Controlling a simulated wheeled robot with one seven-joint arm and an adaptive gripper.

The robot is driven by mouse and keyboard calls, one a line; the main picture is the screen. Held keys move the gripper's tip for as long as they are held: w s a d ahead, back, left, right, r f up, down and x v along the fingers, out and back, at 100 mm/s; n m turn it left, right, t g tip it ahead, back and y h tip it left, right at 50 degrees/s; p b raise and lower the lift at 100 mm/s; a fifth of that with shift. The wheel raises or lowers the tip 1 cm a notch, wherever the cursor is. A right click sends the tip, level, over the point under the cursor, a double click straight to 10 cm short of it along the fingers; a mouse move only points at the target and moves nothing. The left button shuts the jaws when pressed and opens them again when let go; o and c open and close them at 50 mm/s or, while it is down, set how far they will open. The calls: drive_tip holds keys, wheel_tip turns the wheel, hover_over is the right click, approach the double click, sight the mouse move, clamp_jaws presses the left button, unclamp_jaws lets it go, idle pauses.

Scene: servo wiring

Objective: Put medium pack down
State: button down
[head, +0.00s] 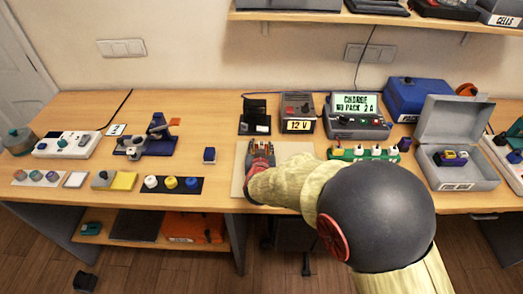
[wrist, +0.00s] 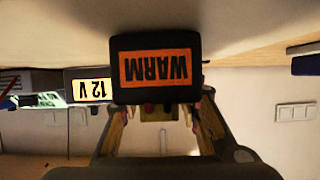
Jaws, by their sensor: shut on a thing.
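A dark, boxy pack with an orange label reading WARM (wrist: 155,68) fills the middle of the wrist view, which is upside down. It is between the fingers of my gripper (wrist: 160,125), which is shut on it. A small yellow part shows between the fingers. In the head view my gripper (head: 262,150) is low over a pale mat (head: 298,150) at its left part. The pack is mostly hidden there by the gripper. I cannot tell whether the pack touches the mat. No label says medium.
A black holder (head: 254,128) stands behind the mat, with a 12 V box (head: 298,110) and a charger (head: 355,128) to its right. A green strip with white-topped parts (head: 362,154) is right of the mat. A grey open case (head: 465,177) stands farther right.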

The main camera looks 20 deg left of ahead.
drive_tip(key=shift+r, duration=0.2)
drive_tip(key=shift+f, duration=0.15)
drive_tip(key=c, duration=1.3)
unclamp_jaws()
drive_tip(key=shift+f, duration=0.1)
drive_tip(key=shift+o, duration=0.2)
drive_tip(key=shift+r, duration=0.25)
drive_tip(key=p+v, duration=0.4)
drive_tip(key=v, duration=0.8)
drive_tip(key=shift+f, duration=0.15)
